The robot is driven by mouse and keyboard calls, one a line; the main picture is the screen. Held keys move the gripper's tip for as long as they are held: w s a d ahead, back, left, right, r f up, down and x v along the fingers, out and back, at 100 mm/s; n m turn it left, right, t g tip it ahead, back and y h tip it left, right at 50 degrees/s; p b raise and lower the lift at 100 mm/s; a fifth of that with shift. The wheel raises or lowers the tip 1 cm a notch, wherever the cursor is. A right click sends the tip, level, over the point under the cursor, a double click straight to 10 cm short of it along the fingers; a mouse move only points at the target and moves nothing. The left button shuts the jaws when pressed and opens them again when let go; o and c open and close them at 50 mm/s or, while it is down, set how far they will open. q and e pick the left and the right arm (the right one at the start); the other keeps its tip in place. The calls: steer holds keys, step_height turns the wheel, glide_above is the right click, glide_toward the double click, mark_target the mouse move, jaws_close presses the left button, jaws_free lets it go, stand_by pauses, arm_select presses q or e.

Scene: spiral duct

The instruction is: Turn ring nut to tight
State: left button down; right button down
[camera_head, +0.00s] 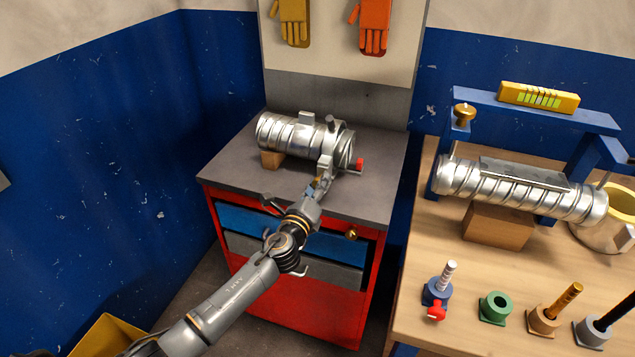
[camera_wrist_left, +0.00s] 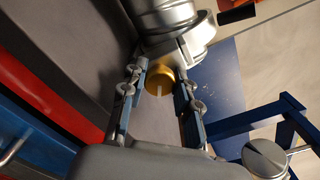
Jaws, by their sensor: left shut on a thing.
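A short silver spiral duct (camera_head: 290,135) lies on the grey top of the red cabinet, with a clamp collar (camera_head: 328,150) around its right end. My left gripper (camera_head: 322,182) reaches up to the front of this collar. In the left wrist view, the brass ring nut (camera_wrist_left: 159,80) sits between the two fingers of my left gripper (camera_wrist_left: 160,74), beside the silver duct end (camera_wrist_left: 165,17). The fingers are closed on its sides. In the head view the nut is hidden or too small to make out. My right gripper is in neither view.
The red cabinet (camera_head: 290,305) has blue and grey drawers. A red knob (camera_head: 358,165) sticks out right of the collar. The wooden bench (camera_head: 425,225) at right carries a longer duct (camera_head: 515,190), a blue frame (camera_head: 545,113) and several small holders. The cabinet top's left front is clear.

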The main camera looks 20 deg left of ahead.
arm_select(q)
steer(key=m+p, duration=0.1)
steer(key=m, duration=0.3)
steer(key=shift+m+p, duration=0.3)
steer(key=shift+p, duration=0.05)
steer(key=m+p, duration=0.1)
steer(key=m, duration=0.2)
steer(key=shift+m+p, duration=0.3)
steer(key=shift+m, duration=0.1)
steer(key=m+p, duration=0.1)
steer(key=m, duration=0.2)
steer(key=shift+p, duration=0.35)
steer(key=m+p, duration=0.1)
steer(key=m, duration=0.3)
steer(key=shift+p, duration=0.4)
steer(key=m+p, duration=0.2)
steer(key=m, duration=0.3)
steer(key=shift+d+m+p, duration=0.1)
steer(key=shift+m+p, duration=0.2)
steer(key=shift+p, duration=0.1)
steer(key=m+p, duration=0.2)
steer(key=m, duration=0.2)
steer(key=shift+m, duration=0.3)
steer(key=shift+f, duration=0.1)
steer(key=c, duration=1)
jaws_free()
